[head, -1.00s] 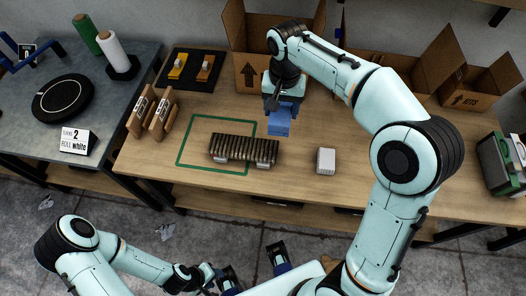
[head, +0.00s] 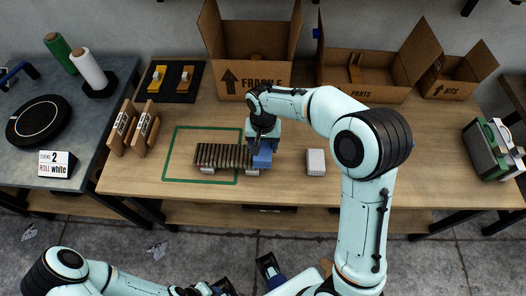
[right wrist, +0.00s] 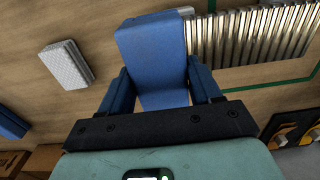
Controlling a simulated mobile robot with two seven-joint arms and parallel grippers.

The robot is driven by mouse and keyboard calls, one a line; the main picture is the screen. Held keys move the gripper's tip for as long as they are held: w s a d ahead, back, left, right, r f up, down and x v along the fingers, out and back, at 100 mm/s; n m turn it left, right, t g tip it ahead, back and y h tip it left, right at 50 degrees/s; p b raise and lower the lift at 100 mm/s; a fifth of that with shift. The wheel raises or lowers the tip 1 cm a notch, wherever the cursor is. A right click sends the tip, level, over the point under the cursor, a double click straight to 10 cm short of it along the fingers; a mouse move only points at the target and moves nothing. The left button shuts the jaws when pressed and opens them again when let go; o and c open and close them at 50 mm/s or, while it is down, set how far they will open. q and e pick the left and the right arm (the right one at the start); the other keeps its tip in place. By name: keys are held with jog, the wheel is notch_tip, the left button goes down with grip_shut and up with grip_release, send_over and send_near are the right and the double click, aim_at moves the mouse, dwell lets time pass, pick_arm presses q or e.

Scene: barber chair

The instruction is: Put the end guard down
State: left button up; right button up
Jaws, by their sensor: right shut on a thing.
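The end guard is a blue L-shaped block (head: 263,158), also large in the right wrist view (right wrist: 152,45). My right gripper (head: 262,145) is shut on it, with its blue fingers on either side of the block in the right wrist view (right wrist: 160,85). The guard is at the right end of a row of thin dark slabs (head: 222,156), close beside it. I cannot tell whether it touches the row or the table. The row lies partly inside a green outline (head: 166,155). My left gripper (head: 246,278) is open and empty at the bottom edge, partly cut off.
A white block (head: 316,162) stands right of the guard on the wooden table (head: 420,180). Cardboard boxes (head: 250,85) line the back. Two wooden holders (head: 131,127) stand left of the outline. The right front of the table is clear.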

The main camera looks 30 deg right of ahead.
aim_at(263, 151)
jog(key=shift+f, duration=2.05)
jog(key=shift+f+b, duration=0.15)
jog(key=shift+b, duration=0.15)
jog(key=o, duration=1)
jog(key=shift+o, duration=0.2)
jog(key=shift+r, duration=0.35)
notch_tip(263, 151, up, 12)
jog(key=shift+f+p, duration=0.15)
jog(key=shift+p, duration=0.75)
